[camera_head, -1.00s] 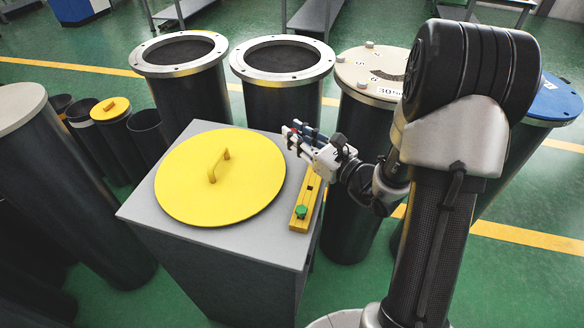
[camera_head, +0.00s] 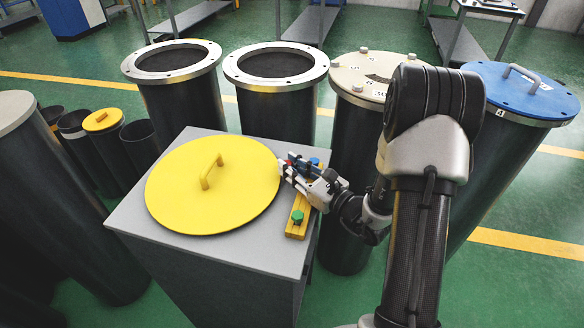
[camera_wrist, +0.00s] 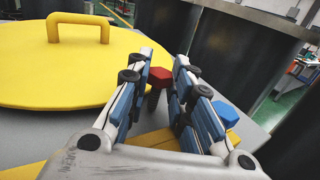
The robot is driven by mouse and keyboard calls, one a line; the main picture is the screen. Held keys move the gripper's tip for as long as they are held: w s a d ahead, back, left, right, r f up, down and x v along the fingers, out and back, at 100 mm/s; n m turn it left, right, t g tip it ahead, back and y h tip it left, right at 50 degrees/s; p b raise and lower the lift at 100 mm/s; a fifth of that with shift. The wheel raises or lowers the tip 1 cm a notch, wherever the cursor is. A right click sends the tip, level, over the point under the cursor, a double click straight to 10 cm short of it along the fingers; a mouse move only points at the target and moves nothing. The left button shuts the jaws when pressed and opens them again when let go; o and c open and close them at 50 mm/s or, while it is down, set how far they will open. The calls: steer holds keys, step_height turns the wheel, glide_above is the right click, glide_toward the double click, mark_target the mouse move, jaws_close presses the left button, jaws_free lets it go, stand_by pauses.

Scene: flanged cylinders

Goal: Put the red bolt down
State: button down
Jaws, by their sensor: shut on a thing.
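The red bolt (camera_wrist: 160,76) is between the two fingertips of my gripper (camera_wrist: 162,82) in the wrist view, head up with a darker shank below it. My gripper also shows in the head view (camera_head: 288,170), over the cabinet top beside the yellow lid, and is shut on the bolt. A yellow holder bar (camera_head: 297,228) lies under the gripper and carries a green bolt (camera_head: 297,215) at its near end. A blue bolt (camera_head: 315,162) shows near its far end, also in the wrist view (camera_wrist: 225,112). I cannot tell whether the red bolt touches the bar.
The yellow lid (camera_head: 212,190) with its raised handle covers much of the grey cabinet top (camera_head: 150,245). Two open flanged cylinders (camera_head: 172,62) (camera_head: 276,66) stand behind. A cream-lidded cylinder (camera_head: 350,72) and a blue-lidded one (camera_head: 520,92) stand to the right.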

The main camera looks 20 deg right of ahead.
steer(key=c, duration=1.4)
jaws_free()
steer(key=shift+f, duration=0.15)
